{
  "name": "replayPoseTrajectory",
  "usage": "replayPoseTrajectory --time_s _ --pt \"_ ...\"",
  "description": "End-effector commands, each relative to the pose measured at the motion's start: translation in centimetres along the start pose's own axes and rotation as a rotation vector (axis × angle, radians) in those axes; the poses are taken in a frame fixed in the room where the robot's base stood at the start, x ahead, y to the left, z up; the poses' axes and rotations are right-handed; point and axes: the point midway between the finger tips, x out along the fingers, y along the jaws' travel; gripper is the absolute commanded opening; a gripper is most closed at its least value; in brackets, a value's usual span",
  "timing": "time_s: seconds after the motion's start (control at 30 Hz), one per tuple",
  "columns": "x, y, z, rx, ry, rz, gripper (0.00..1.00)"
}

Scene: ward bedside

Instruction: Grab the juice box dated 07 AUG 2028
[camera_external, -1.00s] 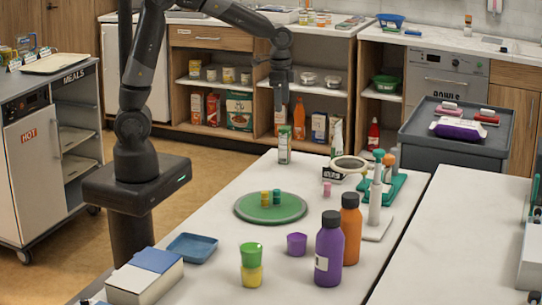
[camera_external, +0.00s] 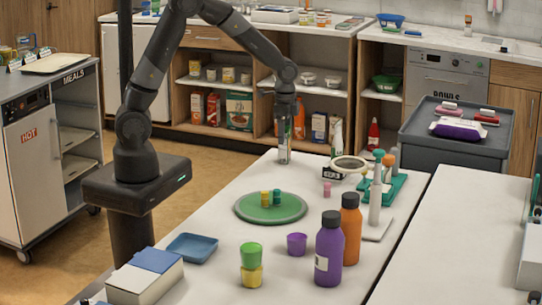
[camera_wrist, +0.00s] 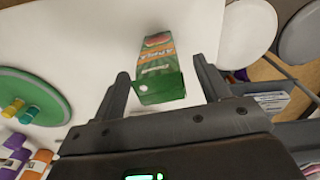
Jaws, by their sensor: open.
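A green juice carton (camera_wrist: 158,62) with an orange band and fruit picture stands on the white table. It lies between the fingers of my gripper (camera_wrist: 160,78) in the wrist view, with a gap on each side. Its date is not legible. In the external view my gripper (camera_external: 284,148) is open, pointing down at the far end of the table, and its fingers largely hide the carton.
A white ring-shaped item (camera_external: 349,165) and a teal stand (camera_external: 398,186) are right of my gripper. A green round plate (camera_external: 250,208) with small cups is nearer. Purple (camera_external: 328,245) and orange (camera_external: 351,225) bottles stand in front.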

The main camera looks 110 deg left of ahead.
Motion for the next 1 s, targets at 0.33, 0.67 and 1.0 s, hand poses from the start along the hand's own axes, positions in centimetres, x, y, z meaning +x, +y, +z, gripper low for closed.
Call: replayPoseTrajectory --time_s 0.33,0.67,1.0 --pt "1.05 0.0 -0.02 0.0 0.001 0.0 0.69" --pt "1.02 -0.01 -0.01 0.0 0.001 0.0 0.43" --pt "1.02 -0.02 -0.01 0.0 0.001 0.0 0.15"
